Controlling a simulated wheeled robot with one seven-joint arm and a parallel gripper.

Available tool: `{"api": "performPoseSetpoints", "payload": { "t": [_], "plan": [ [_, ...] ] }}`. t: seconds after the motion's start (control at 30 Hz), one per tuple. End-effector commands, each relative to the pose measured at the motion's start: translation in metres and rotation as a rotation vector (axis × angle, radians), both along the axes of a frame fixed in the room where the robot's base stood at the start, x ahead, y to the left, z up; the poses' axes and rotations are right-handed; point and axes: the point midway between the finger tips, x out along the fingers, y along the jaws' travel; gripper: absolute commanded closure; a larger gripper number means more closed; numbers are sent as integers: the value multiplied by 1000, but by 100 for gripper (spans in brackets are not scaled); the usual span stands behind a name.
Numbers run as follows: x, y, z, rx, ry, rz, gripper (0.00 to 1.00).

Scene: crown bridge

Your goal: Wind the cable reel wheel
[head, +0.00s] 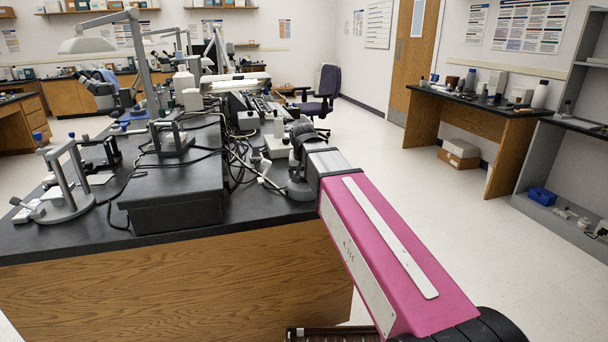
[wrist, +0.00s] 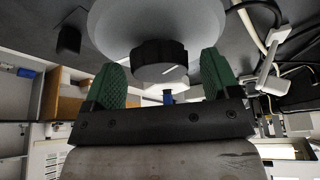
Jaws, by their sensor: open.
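In the wrist view a black ribbed round knob (wrist: 160,62) with a short white mark sits on a round pale grey body (wrist: 118,28). It is the only wheel-like part close to my gripper; I cannot tell for sure that it is the cable reel wheel. My gripper (wrist: 163,68) is open. Its two green textured fingers stand to either side of the knob, with visible gaps in the picture. In the head view my pink arm reaches to the right end of the black-topped bench (head: 270,212), and the fingers and knob cannot be made out there.
A dark grey box (head: 180,190), loose black cables (head: 238,160) and a stand with a round base (head: 66,207) crowd the bench. A chair (head: 325,90) stands behind. A side table (head: 480,110) is at the right; the floor between is clear.

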Motion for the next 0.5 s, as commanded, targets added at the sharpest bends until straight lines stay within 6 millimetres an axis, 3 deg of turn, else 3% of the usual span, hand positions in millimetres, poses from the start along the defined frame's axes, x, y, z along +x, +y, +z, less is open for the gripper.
{"api": "performPoseSetpoints", "payload": {
  "t": [0.2, 0.23, 0.37, 0.5],
  "plan": [
    [0, 0, 0, 0, 0, 0, 18],
    [0, 0, 0, 0, 0, 0, 21],
    [0, 0, 0, 0, 0, 0, 64],
    [0, 0, 0, -1, 0, -1, 67]
  ]
}}
